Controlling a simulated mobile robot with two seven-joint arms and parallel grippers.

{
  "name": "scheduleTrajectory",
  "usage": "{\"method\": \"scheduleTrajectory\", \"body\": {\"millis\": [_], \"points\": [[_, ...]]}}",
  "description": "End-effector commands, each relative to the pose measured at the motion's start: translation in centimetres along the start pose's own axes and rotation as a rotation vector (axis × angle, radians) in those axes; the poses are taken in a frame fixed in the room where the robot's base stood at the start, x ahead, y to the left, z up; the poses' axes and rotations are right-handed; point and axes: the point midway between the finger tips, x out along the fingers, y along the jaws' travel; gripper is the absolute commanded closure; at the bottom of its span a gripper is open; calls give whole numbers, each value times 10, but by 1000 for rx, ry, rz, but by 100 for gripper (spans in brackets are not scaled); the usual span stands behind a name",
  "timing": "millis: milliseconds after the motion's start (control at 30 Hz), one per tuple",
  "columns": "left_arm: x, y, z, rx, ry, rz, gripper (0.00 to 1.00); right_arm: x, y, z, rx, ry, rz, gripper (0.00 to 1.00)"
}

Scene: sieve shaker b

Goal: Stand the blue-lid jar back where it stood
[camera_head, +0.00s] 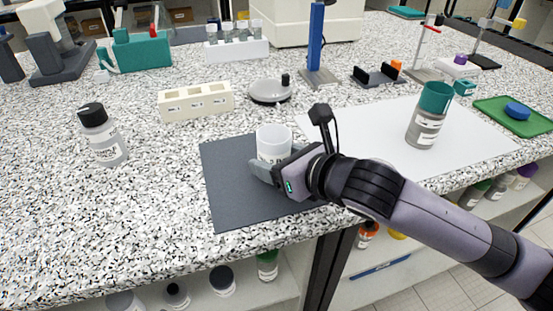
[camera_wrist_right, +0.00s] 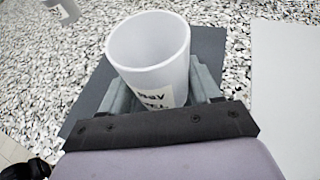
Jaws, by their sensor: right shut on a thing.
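My right gripper (camera_head: 272,172) is shut on a white open-topped jar (camera_head: 273,140) with a printed label. The jar is upright, over the dark grey mat (camera_head: 225,195); whether its base touches the mat is hidden by the fingers. In the right wrist view the jar (camera_wrist_right: 150,55) stands between the two fingers, its mouth open and the inside looking empty. No lid is on it. A blue lid-like disc (camera_head: 517,110) lies on the green mat (camera_head: 497,118) at the right. My left gripper is not in view.
A teal-lid jar (camera_head: 428,118) stands on the white sheet (camera_head: 385,128) to the right. A black-lid jar (camera_head: 101,138) stands at the left. A cream block (camera_head: 196,102) and a round grey dish (camera_head: 270,92) are behind the mat. The bench front left is clear.

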Motion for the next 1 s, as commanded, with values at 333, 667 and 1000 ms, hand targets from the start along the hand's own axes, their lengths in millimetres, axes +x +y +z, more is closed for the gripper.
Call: {"method": "scheduleTrajectory", "body": {"millis": [333,667,1000], "points": [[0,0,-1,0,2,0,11,1,0,-1,1,-2,1,25],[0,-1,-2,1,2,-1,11,1,0,-1,0,-2,0,12],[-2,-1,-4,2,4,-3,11,-32,-1,2,-2,-1,-1,12]]}}
